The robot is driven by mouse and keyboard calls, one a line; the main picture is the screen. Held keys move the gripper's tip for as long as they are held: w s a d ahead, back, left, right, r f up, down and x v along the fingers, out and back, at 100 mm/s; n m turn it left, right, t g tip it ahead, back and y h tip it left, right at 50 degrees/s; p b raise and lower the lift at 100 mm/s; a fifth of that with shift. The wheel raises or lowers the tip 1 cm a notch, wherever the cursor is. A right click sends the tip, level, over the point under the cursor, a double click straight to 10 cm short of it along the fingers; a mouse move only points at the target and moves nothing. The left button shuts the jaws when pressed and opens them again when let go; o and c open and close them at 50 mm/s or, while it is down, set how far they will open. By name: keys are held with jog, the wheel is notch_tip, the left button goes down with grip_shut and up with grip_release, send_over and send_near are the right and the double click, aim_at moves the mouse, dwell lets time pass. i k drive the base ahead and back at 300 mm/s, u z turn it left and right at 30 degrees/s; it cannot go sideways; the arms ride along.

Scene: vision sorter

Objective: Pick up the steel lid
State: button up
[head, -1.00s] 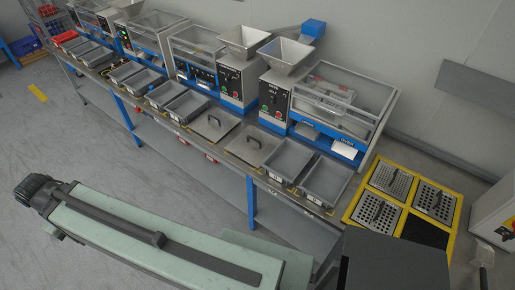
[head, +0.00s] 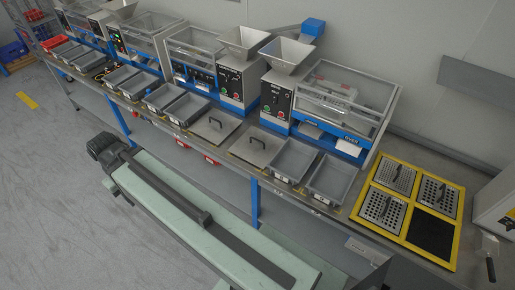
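Two flat square steel lids with dark handles lie on the long bench: one left of centre (head: 208,136) and one a little nearer and to the right (head: 246,155). The frames do not tell which one is the task's lid. Both lie flat among the grey bins, and nothing touches their handles. A long pale green beam with a dark end, apparently part of my arm, crosses the lower middle in front of the bench. I cannot make out any gripper fingers, and nothing is seen held.
Open grey bins (head: 290,160) line the bench front. Blue and grey machines with hoppers (head: 285,52) stand behind. A yellow frame (head: 402,235) at right holds perforated steel plates with handles and one black square. A grey cabinet (head: 500,215) is at far right. Floor at left is clear.

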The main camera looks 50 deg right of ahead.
aim_at(258, 146)
jog(key=z, duration=0.1)
jog(key=i, duration=1)
jog(key=u, duration=0.05)
